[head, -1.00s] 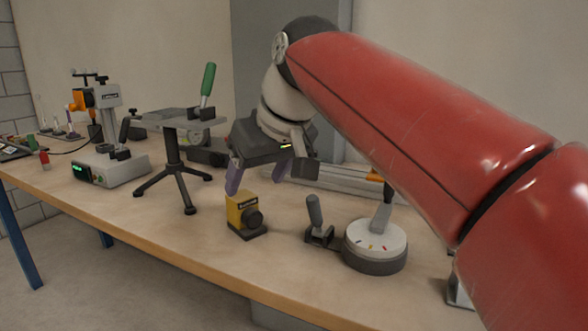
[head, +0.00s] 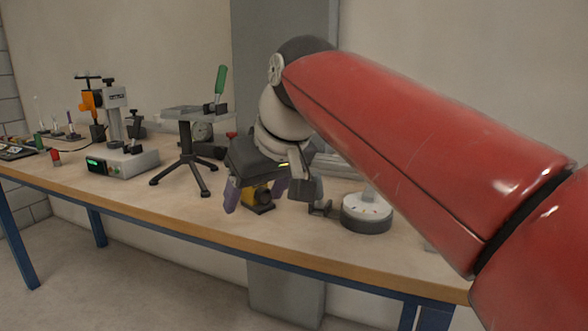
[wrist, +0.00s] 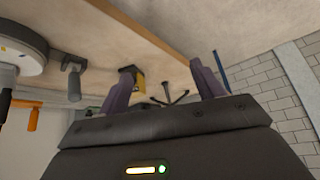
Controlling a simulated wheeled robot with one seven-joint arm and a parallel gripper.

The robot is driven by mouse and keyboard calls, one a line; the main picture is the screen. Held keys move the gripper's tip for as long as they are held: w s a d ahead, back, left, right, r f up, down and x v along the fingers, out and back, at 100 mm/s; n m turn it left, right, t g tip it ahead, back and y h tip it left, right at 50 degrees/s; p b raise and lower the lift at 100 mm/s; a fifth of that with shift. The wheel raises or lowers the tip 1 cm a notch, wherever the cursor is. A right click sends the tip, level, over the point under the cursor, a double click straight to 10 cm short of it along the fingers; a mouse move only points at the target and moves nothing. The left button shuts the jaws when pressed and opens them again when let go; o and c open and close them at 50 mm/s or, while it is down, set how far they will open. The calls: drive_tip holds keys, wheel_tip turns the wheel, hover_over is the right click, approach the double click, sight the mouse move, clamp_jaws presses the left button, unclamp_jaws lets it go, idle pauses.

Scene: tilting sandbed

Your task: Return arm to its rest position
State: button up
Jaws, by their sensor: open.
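My gripper (head: 255,196) hangs at the end of my red arm, in front of the workbench in the head view. Its two purple fingers are apart with nothing between them. In the wrist view the fingers (wrist: 163,85) are also spread and empty. A small yellow device (head: 258,197) stands on the bench behind the gripper, partly hidden by it. It also shows beyond the left finger in the wrist view (wrist: 139,84).
The wooden bench (head: 130,191) runs across the view. On it stand a round white dial unit (head: 367,212), a black tripod stand (head: 187,158) with a green handle, and a grey instrument (head: 123,162) with a green display. Open floor lies in front.

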drive_tip(key=s+d+f+m+h, duration=0.2)
drive_tip(key=s+d+f+m, duration=0.1)
drive_tip(key=s+d+f, duration=0.4)
drive_tip(key=s+d+f+m+h, duration=0.2)
drive_tip(key=s+d+f+m, duration=0.2)
drive_tip(key=s+d+f, duration=0.4)
drive_tip(key=d+f, duration=0.6)
drive_tip(key=f, duration=0.2)
drive_tip(key=shift+s+f+t, duration=0.15)
drive_tip(key=shift+f+t, duration=0.05)
drive_tip(key=shift+t, duration=0.1)
